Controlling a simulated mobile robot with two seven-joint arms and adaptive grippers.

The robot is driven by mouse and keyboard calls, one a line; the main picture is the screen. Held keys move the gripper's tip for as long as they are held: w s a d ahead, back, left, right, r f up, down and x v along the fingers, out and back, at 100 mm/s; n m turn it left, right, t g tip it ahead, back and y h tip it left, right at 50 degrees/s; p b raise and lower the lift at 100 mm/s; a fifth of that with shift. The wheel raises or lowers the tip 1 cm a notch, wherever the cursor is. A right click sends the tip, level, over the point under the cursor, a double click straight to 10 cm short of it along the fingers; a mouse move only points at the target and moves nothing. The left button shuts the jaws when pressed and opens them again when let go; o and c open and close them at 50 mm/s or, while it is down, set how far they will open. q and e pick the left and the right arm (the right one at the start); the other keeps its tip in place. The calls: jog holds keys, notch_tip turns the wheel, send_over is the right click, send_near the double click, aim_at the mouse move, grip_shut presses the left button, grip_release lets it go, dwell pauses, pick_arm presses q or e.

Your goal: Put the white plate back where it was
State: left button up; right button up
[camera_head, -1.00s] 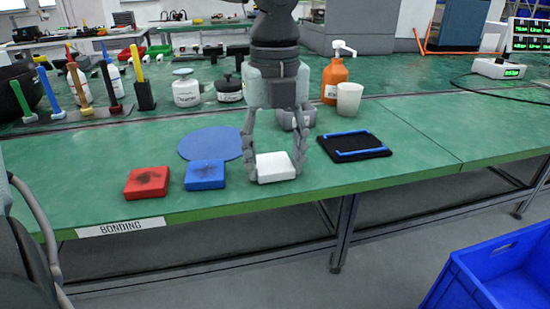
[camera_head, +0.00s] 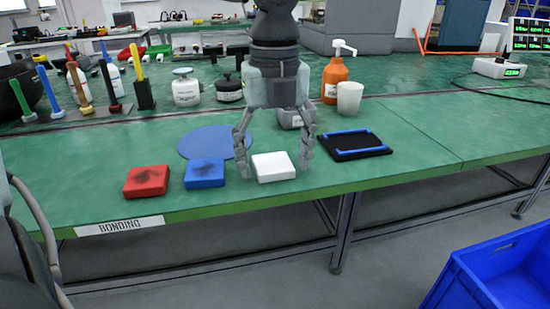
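The white plate (camera_head: 273,167) is a thick square block lying flat on the green bench, near its front edge. The blue block (camera_head: 204,173) and the red block (camera_head: 147,182) lie to its left, roughly in a row, each with a dark smudge on top. My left gripper (camera_head: 275,172) hangs over the white plate, pointing down. Its fingers are spread wider than the plate, one on each side, with a gap on the right. On the left the fingertip is close to the plate's edge. My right gripper is not in view.
A flat blue disc (camera_head: 205,141) lies behind the blue block. A black tray with a blue frame (camera_head: 354,154) lies to the right. An orange pump bottle (camera_head: 334,82) and a white cup (camera_head: 349,100) stand behind. A blue crate (camera_head: 500,275) is at lower right.

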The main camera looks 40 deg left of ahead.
aim_at(275, 168)
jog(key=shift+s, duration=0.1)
pick_arm(q)
jog(key=shift+r+p, duration=0.3)
jog(key=shift+p, duration=0.05)
notch_tip(275, 168, up, 12)
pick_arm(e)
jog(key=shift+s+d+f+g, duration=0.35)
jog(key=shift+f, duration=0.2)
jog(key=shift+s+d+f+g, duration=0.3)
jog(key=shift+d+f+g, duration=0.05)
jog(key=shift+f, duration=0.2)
pick_arm(q)
jog(key=shift+f, duration=0.2)
